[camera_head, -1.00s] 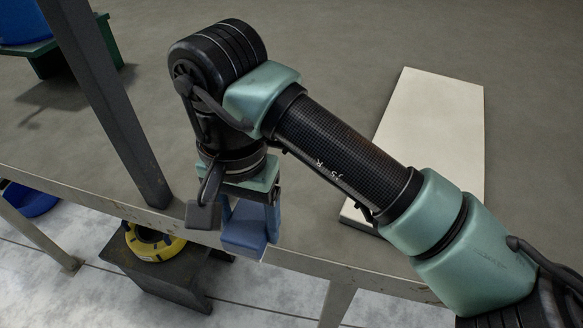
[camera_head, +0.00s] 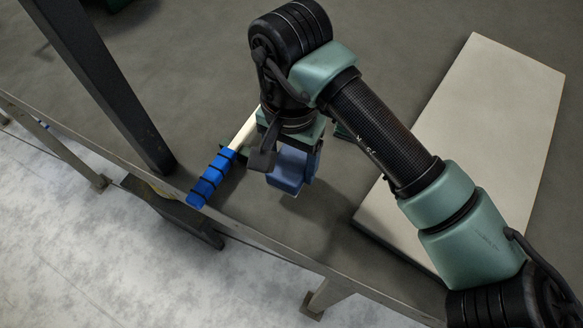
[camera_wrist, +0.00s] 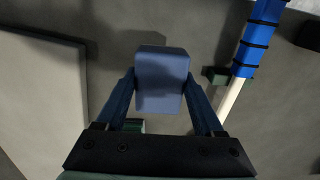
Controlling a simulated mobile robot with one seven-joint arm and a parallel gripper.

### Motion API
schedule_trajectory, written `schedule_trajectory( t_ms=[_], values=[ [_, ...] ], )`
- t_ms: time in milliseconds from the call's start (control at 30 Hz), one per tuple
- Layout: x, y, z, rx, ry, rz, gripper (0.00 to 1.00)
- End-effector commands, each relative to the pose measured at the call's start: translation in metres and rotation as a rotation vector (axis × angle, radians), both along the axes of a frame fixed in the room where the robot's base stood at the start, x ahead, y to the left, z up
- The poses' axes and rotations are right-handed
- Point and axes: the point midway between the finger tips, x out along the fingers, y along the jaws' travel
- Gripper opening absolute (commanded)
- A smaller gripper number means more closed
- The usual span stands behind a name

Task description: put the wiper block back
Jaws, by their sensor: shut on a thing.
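The wiper block is a blue-grey block (camera_head: 286,170) held below my wrist in the head view. It also shows in the wrist view (camera_wrist: 162,78), between the two blue finger pads. My gripper (camera_wrist: 162,88) is shut on it from both sides. The block is over the grey tabletop, and a soft shadow lies near it. I cannot tell how high it is above the surface. My gripper and arm hide part of the table behind them in the head view.
A blue banded handle with a pale rod (camera_head: 212,178) lies left of my gripper, near the table edge, by a small green support (camera_wrist: 214,75). A dark post (camera_head: 100,85) stands further left. A pale flat board (camera_head: 475,130) lies right. Bare tabletop lies between.

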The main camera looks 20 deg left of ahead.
Motion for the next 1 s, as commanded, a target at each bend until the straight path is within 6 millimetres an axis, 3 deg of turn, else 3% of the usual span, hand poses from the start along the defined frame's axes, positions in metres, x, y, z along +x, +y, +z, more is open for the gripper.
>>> schedule_trajectory(
  t_ms=[300, 733, 767, 900, 1000],
  values=[
    [-0.001, 0.0, -0.038, 0.001, 0.003, -0.001, 0.25],
    [0.0, 0.0, -0.044, 0.0, 0.0, 0.001, 0.25],
    [0.0, 0.0, -0.043, 0.0, 0.001, 0.001, 0.75],
    [0.0, 0.0, -0.042, 0.0, 0.001, 0.001, 1.0],
    [0.0, 0.0, -0.042, 0.0, 0.001, 0.001, 1.0]
  ],
)
